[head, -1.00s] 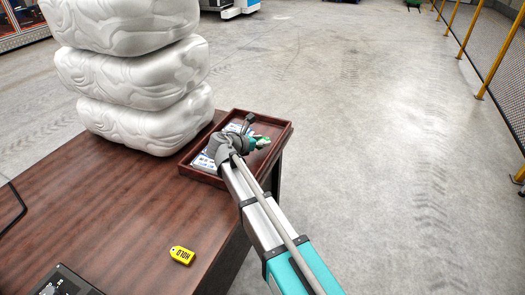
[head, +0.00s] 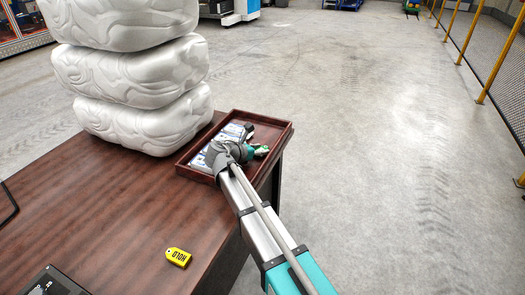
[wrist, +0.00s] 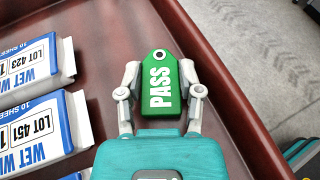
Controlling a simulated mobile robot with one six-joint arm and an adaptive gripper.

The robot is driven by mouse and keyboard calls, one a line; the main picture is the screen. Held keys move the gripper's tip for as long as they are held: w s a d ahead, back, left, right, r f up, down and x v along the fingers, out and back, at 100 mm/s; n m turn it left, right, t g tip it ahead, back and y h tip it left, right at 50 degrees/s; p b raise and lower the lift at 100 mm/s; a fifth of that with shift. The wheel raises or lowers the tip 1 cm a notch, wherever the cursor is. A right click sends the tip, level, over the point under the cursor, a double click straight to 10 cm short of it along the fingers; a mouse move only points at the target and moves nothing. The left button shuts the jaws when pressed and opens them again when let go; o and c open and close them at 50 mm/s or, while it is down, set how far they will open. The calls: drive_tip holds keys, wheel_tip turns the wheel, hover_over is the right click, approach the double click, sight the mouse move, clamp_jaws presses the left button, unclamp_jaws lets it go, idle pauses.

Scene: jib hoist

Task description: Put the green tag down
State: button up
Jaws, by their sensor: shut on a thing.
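The green tag (wrist: 158,84) reads PASS and has a hole at its far end. My gripper (wrist: 159,88) is shut on it, one finger on each side, in the wrist view. The tag is over the floor of the brown tray (wrist: 92,22), to the right of the white and blue wipe packets (wrist: 38,125). I cannot tell whether it touches the tray floor. In the head view my gripper (head: 260,151) is inside the tray (head: 283,137) at the table's far right corner, and the tag is mostly hidden.
A yellow HOLD tag (head: 178,257) lies on the wooden table (head: 95,215). A stack of white wrapped bundles (head: 140,85) stands left of the tray. A dark device (head: 55,284) is at the near edge. Open floor lies to the right.

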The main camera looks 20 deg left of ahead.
drive_tip(key=o, duration=0.7)
drive_tip(key=shift+f, duration=0.1)
drive_tip(key=shift+c, duration=0.2)
drive_tip(key=shift+r, duration=0.2)
drive_tip(key=p+v, duration=0.5)
drive_tip(key=v, duration=0.7)
drive_tip(key=shift+r, duration=0.1)
